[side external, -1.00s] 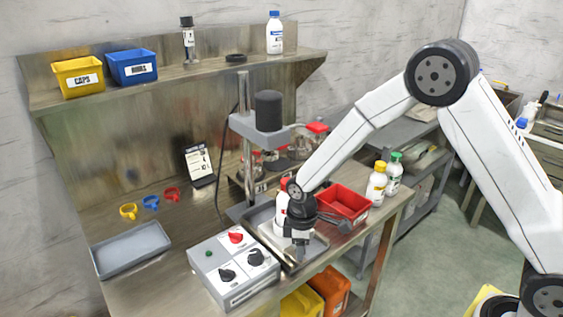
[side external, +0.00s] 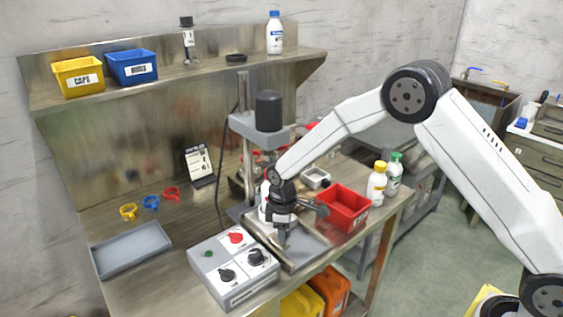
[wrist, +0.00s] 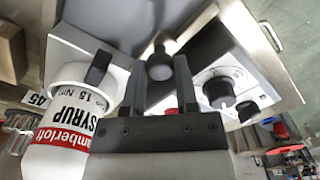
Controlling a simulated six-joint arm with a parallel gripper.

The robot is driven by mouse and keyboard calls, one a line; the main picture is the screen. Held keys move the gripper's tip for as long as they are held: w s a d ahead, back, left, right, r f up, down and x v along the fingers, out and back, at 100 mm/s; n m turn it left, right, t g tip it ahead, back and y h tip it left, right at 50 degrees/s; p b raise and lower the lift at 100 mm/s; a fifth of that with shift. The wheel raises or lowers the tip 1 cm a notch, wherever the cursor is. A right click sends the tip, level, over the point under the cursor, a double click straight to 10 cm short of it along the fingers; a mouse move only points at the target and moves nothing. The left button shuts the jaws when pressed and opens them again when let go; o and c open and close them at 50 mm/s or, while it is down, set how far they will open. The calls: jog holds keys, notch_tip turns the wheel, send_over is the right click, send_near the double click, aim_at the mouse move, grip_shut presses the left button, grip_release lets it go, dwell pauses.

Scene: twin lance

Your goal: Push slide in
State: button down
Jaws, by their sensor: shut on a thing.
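My gripper (side external: 282,240) points down at the front of the press, beside the control box. In the wrist view my gripper (wrist: 160,76) has its two dark fingers on either side of a dark round knob (wrist: 159,66), which I take to be the slide's handle. The slide's metal base plate (side external: 308,252) lies on the bench under the press. A white syrup bottle (wrist: 70,125) with a red-and-white label stands close beside my fingers; in the side view it (side external: 264,197) is partly hidden behind my wrist. The slide's carriage is mostly hidden by my gripper.
The press head (side external: 258,135) is above and behind the bottle. A control box (side external: 235,268) with knobs sits close to the left, a red bin (side external: 343,208) to the right. A grey tray (side external: 130,250) lies far left.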

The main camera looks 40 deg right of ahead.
jog(key=shift+w, duration=0.5)
jog(key=shift+c, duration=1.9)
grip_release()
jog(key=shift+w, duration=0.1)
jog(key=shift+r, duration=3.95)
